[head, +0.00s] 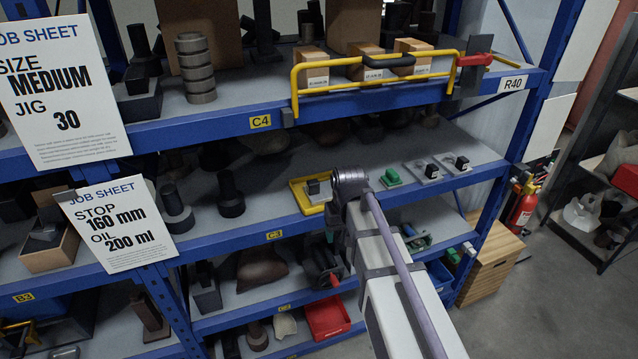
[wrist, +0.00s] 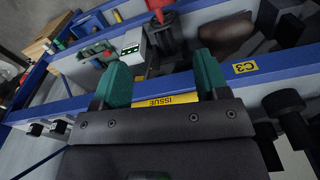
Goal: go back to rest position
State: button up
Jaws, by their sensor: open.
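My gripper (wrist: 161,80) shows in the wrist view with its two green fingers spread apart and nothing held between them. A yellow strip marked ISSUE (wrist: 170,100) shows in the gap between the fingers, in front of the blue shelf edge. In the head view my arm reaches up from the bottom to the middle shelf. Its elbow covers part of a yellow tray (head: 311,207) there, which has a dark block on it. My gripper is mostly hidden behind the arm in the head view.
The blue shelf rack (head: 350,102) holds many parts close around my arm. A yellow rail (head: 375,69) fronts boxes on the upper shelf. A red bin (head: 327,317) is below. The floor (head: 560,290) at right is clear.

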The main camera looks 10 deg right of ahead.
jog(key=s+d, duration=0.1)
jog(key=s, duration=1.3)
notch_tip(320, 180, down, 18)
jog(key=w+b, duration=0.1)
jog(key=b, duration=1.7)
jog(key=shift+f+m, duration=0.25)
jog(key=shift+m, duration=0.15)
